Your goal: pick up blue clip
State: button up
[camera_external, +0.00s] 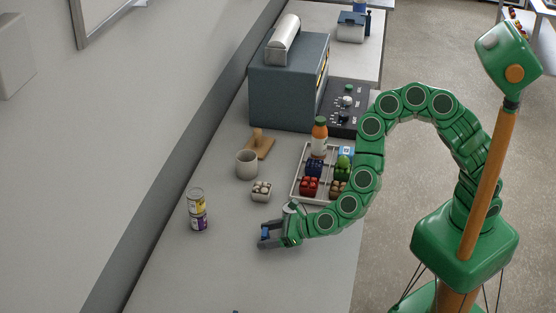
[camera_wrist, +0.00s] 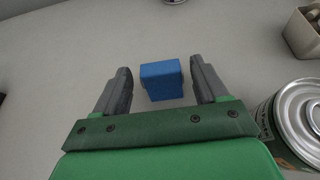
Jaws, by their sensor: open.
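The blue clip (camera_wrist: 161,80) is a small blue block on the grey countertop in the wrist view. It lies between and slightly ahead of my two fingertips, with a gap on each side. My gripper (camera_wrist: 160,84) is open around it and does not touch it. In the external view my gripper (camera_external: 267,235) is low at the counter's near part, and a bit of the blue clip (camera_external: 265,232) shows between the fingers. The rest of the clip is hidden by the fingers there.
The near counter (camera_external: 235,280) is mostly clear.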

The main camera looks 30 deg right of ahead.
aim_at(268, 234)
jog(key=shift+w+a+f, duration=0.1)
jog(key=shift+w+a, duration=0.3)
jog(key=shift+w, duration=0.15)
jog(key=shift+x, duration=0.95)
jog(key=shift+f, duration=0.1)
jog(key=c, duration=1)
